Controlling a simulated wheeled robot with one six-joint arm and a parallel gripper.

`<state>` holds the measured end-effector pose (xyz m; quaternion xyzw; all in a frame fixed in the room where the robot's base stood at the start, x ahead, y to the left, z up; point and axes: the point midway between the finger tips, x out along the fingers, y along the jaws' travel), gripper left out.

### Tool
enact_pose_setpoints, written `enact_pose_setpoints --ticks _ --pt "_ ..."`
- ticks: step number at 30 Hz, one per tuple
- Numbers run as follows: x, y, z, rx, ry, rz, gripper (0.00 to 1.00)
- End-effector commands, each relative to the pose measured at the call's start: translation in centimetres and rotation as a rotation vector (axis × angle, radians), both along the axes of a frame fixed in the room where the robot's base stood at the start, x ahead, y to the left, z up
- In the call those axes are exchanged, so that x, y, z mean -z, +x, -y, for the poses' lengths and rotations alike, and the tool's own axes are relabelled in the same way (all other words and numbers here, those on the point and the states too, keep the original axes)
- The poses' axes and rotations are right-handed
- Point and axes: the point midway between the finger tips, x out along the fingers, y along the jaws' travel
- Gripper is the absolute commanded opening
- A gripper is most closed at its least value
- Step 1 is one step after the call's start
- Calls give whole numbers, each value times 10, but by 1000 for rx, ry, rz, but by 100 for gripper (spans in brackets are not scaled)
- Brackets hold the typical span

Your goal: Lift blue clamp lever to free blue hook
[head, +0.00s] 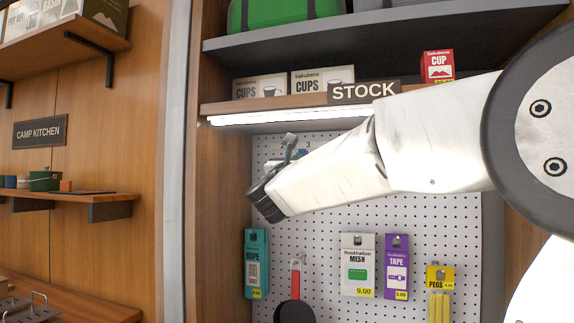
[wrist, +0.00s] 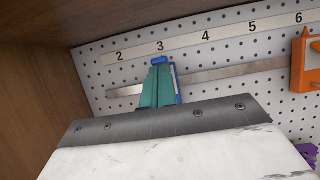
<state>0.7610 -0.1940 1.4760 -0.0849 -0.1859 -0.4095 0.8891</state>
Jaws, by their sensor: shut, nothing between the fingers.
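My gripper (wrist: 157,84) shows in the wrist view as teal fingers, closed together and holding nothing. They point up at the pegboard just below the number 3. A blue clamp lever (wrist: 177,83) stands upright close against the right side of the fingers. Another blue bit (wrist: 158,61) shows at the fingertips; I cannot tell whether it is lever or hook. Whether the fingers touch the blue parts is unclear. The blue hook's lower part is hidden behind my gripper. In the head view, my arm covers most of this spot.
A metal rail (wrist: 218,73) crosses the pegboard under the number strip (wrist: 228,33). An orange clamp (wrist: 304,62) sits on the right. A wooden side wall (wrist: 35,85) is close on the left. Below hang packets, including MESH (head: 358,265) and TAPE (head: 396,267). The STOCK shelf (head: 365,92) is above.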

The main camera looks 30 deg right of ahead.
Motion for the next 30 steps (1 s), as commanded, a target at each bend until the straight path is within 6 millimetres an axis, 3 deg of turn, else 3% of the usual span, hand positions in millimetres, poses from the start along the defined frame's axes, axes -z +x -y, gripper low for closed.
enact_pose_setpoints --ticks 12,30 --pt "-13 -1 5 6 -1 0 0" --pt "-14 -1 4 6 -3 0 0"
